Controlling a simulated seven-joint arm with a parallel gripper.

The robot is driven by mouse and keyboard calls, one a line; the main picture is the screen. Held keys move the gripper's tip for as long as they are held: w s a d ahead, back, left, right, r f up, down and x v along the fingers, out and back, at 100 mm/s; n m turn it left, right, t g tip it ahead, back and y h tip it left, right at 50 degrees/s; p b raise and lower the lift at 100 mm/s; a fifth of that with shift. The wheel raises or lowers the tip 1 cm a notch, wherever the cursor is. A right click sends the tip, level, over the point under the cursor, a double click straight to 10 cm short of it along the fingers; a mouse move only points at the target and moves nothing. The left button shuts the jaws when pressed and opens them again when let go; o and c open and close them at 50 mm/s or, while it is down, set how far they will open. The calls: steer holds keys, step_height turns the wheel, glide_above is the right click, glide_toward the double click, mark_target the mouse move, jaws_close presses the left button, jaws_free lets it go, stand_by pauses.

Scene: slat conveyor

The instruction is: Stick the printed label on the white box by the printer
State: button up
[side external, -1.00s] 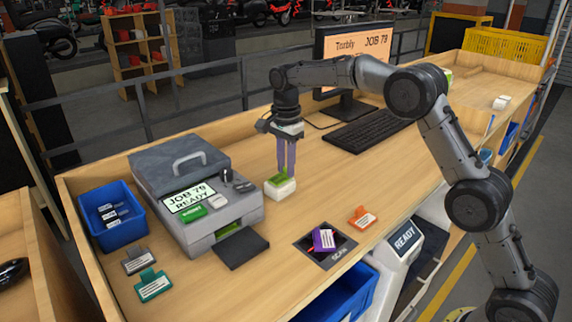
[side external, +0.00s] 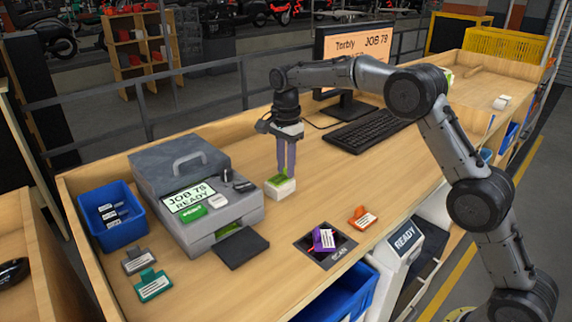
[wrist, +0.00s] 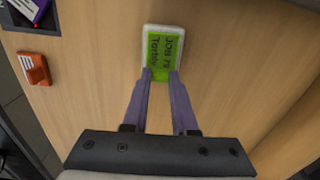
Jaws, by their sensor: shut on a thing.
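The white box (side external: 284,193) sits on the bench to the right of the grey printer (side external: 225,215). The green label (wrist: 165,58) lies over the top of the box, with a white rim of the box (wrist: 147,42) showing around it in the wrist view. Its print reads JOB 79 and Torbly. My gripper (side external: 286,172) points straight down over the box. Its fingers are shut on the near edge of the label, where a bit of green shows between the tips. I cannot tell whether the whole underside of the label touches the box.
A blue bin (side external: 112,218) stands left of the printer. A dark scan pad (side external: 325,245) holds a purple tag (side external: 323,238), with an orange tag (side external: 362,217) nearby. Grey and teal tags lie in front of the printer. A keyboard (side external: 370,129) and monitor stand behind.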

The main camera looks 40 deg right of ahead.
steer(key=shift+f, duration=0.5)
stand_by(1.1)
steer(key=o, duration=1.2)
steer(key=shift+c, duration=0.2)
steer(key=shift+r, duration=0.1)
steer(key=shift+r, duration=3.55)
